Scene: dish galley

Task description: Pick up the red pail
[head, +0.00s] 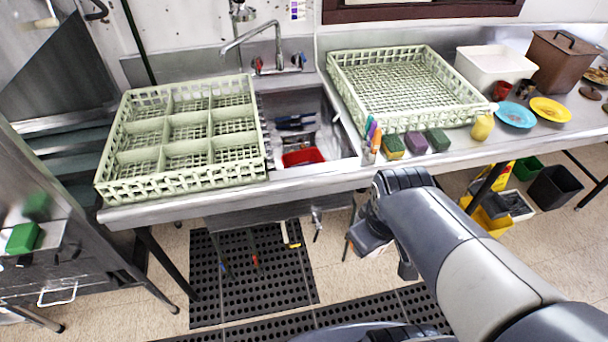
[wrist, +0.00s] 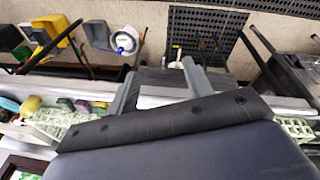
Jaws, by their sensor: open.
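No pail that is clearly red shows in either view. A red, shallow-looking container (head: 303,157) lies in the sink basin in the head view; I cannot tell whether it is the pail. A small red cup (head: 502,90) stands on the right counter. My gripper (head: 372,240) is in front of the counter's edge, to the right of and nearer than the sink. In the wrist view its two grey fingers (wrist: 161,84) are apart with nothing held between them.
A divided green rack (head: 190,127) sits left of the sink, and an open green rack (head: 400,87) sits right. Bottles and sponges (head: 415,142) line the counter's front. A yellow mop bucket (head: 487,222) and black bin (head: 555,187) stand below. Black mats (head: 250,278) cover the floor.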

